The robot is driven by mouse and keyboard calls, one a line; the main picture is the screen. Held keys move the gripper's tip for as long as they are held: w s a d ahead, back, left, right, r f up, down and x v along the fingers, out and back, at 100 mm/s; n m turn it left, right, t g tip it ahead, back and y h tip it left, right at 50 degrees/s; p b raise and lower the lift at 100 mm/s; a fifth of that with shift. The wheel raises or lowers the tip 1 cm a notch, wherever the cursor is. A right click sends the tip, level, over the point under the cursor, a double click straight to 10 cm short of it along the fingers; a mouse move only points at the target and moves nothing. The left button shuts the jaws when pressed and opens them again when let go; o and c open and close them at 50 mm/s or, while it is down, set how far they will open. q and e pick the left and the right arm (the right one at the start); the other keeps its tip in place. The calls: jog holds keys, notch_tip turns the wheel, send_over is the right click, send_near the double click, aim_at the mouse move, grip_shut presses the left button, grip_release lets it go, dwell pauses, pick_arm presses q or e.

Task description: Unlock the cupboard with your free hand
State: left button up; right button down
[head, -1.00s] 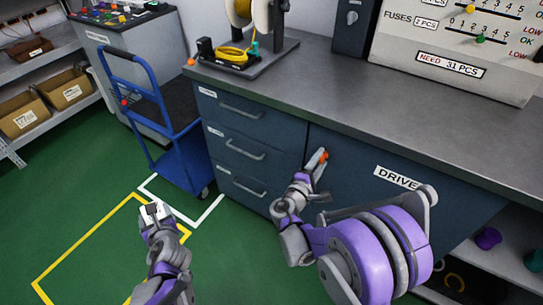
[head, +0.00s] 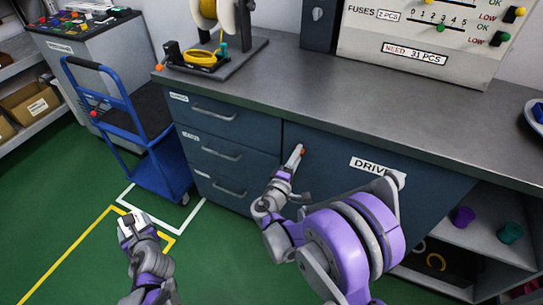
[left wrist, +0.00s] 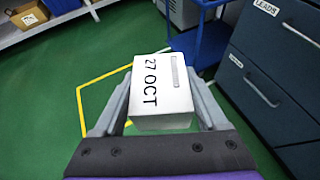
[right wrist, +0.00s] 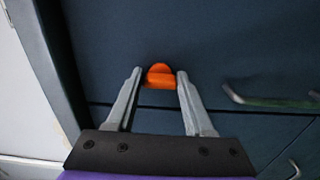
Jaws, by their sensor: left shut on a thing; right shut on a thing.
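The cupboard door (head: 330,178) is dark blue, under the right part of the counter, with a label that reads "DRIVE" and is partly covered by my arm. It is closed. A small orange knob (right wrist: 159,77) sits near the door's upper left edge. My right gripper (right wrist: 160,80) is shut on the knob, one finger on each side; in the head view its fingertips (head: 298,152) are at the door. My left gripper (left wrist: 160,98) is shut on a white box (left wrist: 160,95) marked "27 OCT", held over the green floor.
Blue drawers (head: 222,153) with bar handles stand left of the cupboard door. A blue trolley (head: 158,170) stands left of them. An open shelf (head: 480,240) is at the right. The counter top (head: 330,95) is mostly clear at its front.

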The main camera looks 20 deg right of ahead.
jog(key=shift+c, duration=1.4)
grip_release()
pick_arm(q)
jog(key=shift+r+p, duration=0.35)
jog(key=shift+r, duration=0.15)
pick_arm(e)
jog(key=v, duration=1.2)
jog(key=shift+d, duration=0.1)
